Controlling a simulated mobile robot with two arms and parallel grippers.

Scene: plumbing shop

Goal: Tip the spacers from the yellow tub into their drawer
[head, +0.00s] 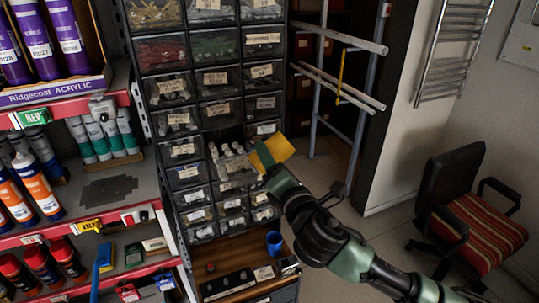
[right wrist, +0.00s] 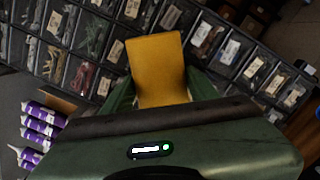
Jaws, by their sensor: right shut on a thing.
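The yellow tub (head: 276,151) is held at the front of the drawer cabinet, tilted, beside a pulled-out clear drawer (head: 236,170). Several pale pieces (head: 225,150) show at that drawer; I cannot tell whether they are the spacers. My right gripper (head: 266,170) is shut on the tub. In the right wrist view the tub (right wrist: 158,70) sits between the two green fingers (right wrist: 160,95), its flat yellow side facing the camera. The tub's inside is hidden in both views. My left gripper is not in view.
The cabinet (head: 208,70) holds rows of labelled clear drawers. A blue cup (head: 274,242) stands on the wooden ledge below. Shelves with tubes (head: 40,190) are at the left. A pipe rack (head: 340,75) and an office chair (head: 470,215) stand right, with open floor between.

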